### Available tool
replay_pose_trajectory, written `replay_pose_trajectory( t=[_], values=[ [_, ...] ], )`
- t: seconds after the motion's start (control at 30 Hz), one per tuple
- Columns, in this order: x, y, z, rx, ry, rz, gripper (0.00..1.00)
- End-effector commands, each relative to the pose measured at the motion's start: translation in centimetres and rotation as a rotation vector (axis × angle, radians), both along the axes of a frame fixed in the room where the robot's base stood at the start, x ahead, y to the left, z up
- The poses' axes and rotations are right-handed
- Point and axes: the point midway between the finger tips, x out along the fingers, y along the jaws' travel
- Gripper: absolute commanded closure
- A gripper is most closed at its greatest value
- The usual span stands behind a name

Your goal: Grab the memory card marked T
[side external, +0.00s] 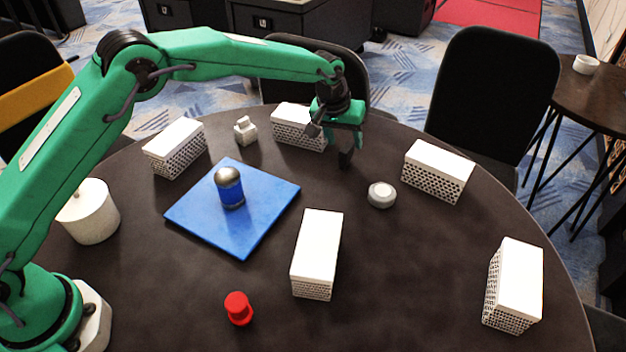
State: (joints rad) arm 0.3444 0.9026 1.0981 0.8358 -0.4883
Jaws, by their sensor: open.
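Several white box-like blocks with perforated sides stand on the dark round table: one at the back left (176,138), one at the back middle (290,122), one at the right (440,165), one at the front middle (318,245) and one at the far right (516,275). They may be the memory cards; no letter T shows on any face in view. My gripper (330,144) is open, pointing down beside the right end of the back-middle block and partly covering it. Nothing shows between its fingers. I cannot tell whether it touches the block.
A blue square mat (265,215) bears a blue can with a metallic top (229,187). A small white bottle (245,131), a round grey-white puck (381,194), a red piece (239,308) and a white cylinder (90,212) stand around it. The front right of the table (420,285) is clear.

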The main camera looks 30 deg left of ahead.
Motion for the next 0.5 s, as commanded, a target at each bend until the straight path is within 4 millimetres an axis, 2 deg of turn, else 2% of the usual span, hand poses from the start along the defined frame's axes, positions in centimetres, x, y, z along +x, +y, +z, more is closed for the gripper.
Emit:
replay_pose_trajectory(
  t=[0.3,0.5],
  values=[
    [1.0,-0.2,-3.3,0.001,0.001,0.0,0.5],
    [1.2,-0.3,-4.0,0.001,0.0,0.0,0.5]
  ],
)
